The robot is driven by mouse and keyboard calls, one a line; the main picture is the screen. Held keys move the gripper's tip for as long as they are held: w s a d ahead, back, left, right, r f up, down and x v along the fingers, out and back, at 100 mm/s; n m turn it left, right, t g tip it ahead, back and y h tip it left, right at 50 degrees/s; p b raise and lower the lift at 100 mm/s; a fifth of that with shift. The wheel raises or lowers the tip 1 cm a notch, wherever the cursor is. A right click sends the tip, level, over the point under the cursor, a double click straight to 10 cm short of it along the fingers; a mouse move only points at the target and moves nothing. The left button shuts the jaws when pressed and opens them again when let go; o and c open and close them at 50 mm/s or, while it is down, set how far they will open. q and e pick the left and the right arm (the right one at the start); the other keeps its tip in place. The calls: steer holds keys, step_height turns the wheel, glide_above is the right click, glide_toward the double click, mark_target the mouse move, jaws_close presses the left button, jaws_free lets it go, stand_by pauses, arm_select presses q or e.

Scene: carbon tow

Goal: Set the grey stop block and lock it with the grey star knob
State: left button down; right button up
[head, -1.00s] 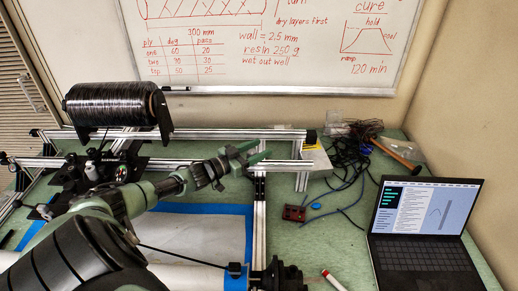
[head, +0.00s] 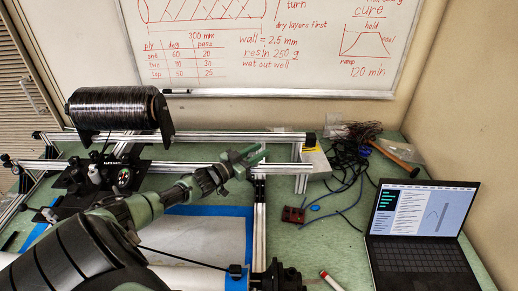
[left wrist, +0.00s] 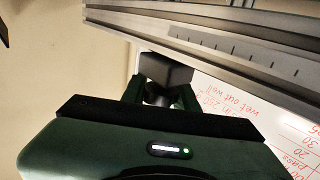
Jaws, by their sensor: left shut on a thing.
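My left gripper (head: 252,156) is at the front aluminium rail (head: 284,168), near its right part. In the left wrist view, the dark grey stop block (left wrist: 166,70) sits against the edge of the rail with the scale marks (left wrist: 235,48). Just below it, the grey knob (left wrist: 157,96) shows between my two green fingers, which are shut on it. The hand hides much of the knob, and its star shape cannot be made out. In the head view, the block and knob cannot be told apart from the fingers. My right gripper is not in view.
A black carriage (head: 100,172) is on the rails at left, below a spool of black tow (head: 115,107). A marker (head: 331,281) lies in front.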

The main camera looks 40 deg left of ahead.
arm_select(q)
steer(key=shift+s+a+n+g+y+p, duration=0.1)
steer(key=shift+a+n+g+y+p, duration=0.15)
steer(key=shift+n+y+p, duration=1.15)
steer(key=shift+w+a+n+g+y+p, duration=0.15)
steer(key=shift+n+y+p, duration=0.6)
steer(key=shift+y, duration=1.25)
steer(key=shift+s+a+n+g+y+p, duration=0.15)
steer(key=shift+a+n+g+y+p, duration=0.15)
steer(key=shift+n+y+p, duration=1.1)
steer(key=shift+a+y+b, duration=0.1)
steer(key=shift+y+b, duration=0.25)
steer(key=shift+y, duration=0.05)
steer(key=c, duration=1.1)
jaws_free()
steer(key=shift+s, duration=0.1)
